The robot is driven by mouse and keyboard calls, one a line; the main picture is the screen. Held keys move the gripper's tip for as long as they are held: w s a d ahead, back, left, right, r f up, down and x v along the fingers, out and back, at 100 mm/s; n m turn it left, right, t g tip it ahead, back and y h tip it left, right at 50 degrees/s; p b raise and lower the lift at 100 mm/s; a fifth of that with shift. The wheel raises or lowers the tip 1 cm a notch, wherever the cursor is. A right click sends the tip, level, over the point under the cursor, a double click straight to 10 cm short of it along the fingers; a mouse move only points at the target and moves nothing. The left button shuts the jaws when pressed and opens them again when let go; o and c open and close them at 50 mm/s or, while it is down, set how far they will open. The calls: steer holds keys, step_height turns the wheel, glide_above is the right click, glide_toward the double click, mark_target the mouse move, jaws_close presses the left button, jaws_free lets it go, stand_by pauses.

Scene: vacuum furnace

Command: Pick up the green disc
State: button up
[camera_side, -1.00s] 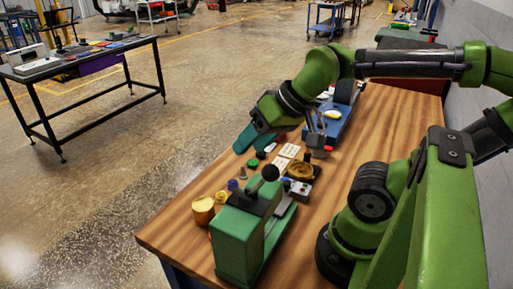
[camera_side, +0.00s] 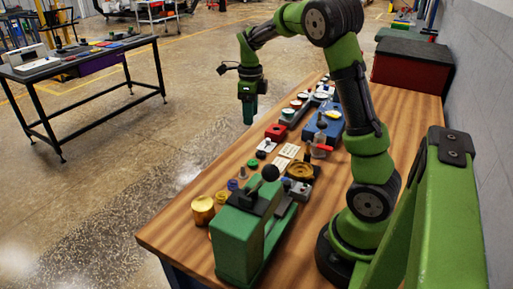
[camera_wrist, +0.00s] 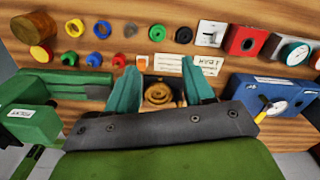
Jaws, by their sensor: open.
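In the side view the green disc (camera_side: 253,164) is near the table's left edge. My gripper (camera_side: 248,112) is raised, pointing down, in the side view farther up the picture than the disc. In the wrist view my gripper (camera_wrist: 160,70) has its two teal fingers apart with nothing held; the disc appears beyond the fingertips, not between them.
Near the disc are a black disc (camera_wrist: 183,35), a blue ring (camera_wrist: 102,28) and white cards (camera_wrist: 167,63). A gold dish (camera_wrist: 158,94) shows between the fingers. A green machine (camera_side: 238,240), red box (camera_side: 276,132) and blue box (camera_side: 323,128) stand around.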

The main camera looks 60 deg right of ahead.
steer(key=m, duration=0.2)
glide_above(252, 162)
step_height(252, 162, down, 11)
steer(key=shift+w+f, duration=0.1)
steer(key=shift+f, duration=0.1)
steer(key=shift+d+f, duration=0.1)
steer(key=shift+f, duration=2.65)
steer(key=shift+c, duration=0.2)
steer(key=c, duration=0.8)
steer(key=shift+r, duration=0.15)
